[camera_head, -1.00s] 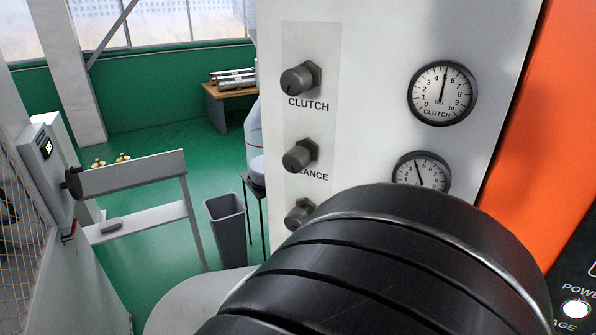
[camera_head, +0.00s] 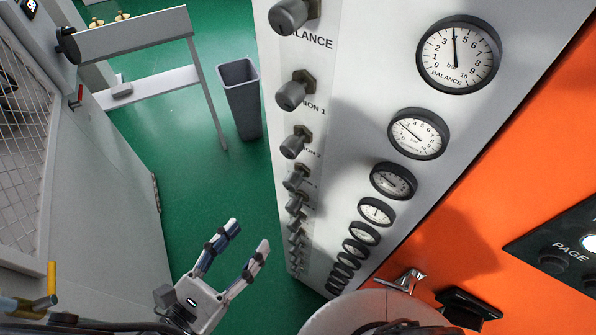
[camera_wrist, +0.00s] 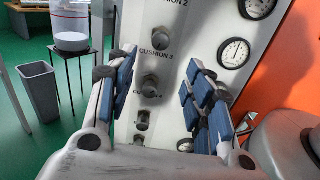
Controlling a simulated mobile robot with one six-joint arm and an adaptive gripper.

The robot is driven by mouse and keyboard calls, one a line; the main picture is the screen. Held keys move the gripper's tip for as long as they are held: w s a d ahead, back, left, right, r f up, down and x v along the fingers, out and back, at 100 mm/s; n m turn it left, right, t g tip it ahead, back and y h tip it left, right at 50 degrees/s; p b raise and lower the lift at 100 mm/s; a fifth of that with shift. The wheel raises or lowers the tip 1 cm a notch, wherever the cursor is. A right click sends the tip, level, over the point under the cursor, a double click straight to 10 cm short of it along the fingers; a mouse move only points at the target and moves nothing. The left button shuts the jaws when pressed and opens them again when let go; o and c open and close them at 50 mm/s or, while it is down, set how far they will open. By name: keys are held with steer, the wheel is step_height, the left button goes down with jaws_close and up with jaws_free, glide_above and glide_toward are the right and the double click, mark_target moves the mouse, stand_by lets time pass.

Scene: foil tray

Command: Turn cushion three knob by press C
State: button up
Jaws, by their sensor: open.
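The cushion three knob (camera_wrist: 160,38) is a dark grey knob on the light panel, above its CUSHION 3 label in the wrist view. In the head view it is the small knob (camera_head: 296,178) in the row down the panel. My gripper (camera_wrist: 160,72) is open and empty, its blue-padded fingers apart. In the wrist view the knob lies just beyond the gap between the fingertips, with a lower knob (camera_wrist: 150,85) framed between the fingers. In the head view my gripper (camera_head: 248,238) is left of the panel, apart from the knobs.
Several round gauges (camera_head: 458,53) run down the panel right of the knobs. An orange wall with a PAGE control box (camera_head: 555,255) is at the right. A grey bin (camera_head: 241,98) stands on the green floor. A grey cabinet (camera_head: 120,200) is at the left.

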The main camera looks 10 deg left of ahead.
mark_target(288, 188)
steer(key=x, duration=1.6)
steer(key=shift+d+b, duration=0.15)
steer(key=shift+b, duration=0.25)
steer(key=shift+c, duration=0.3)
steer(key=c, duration=1)
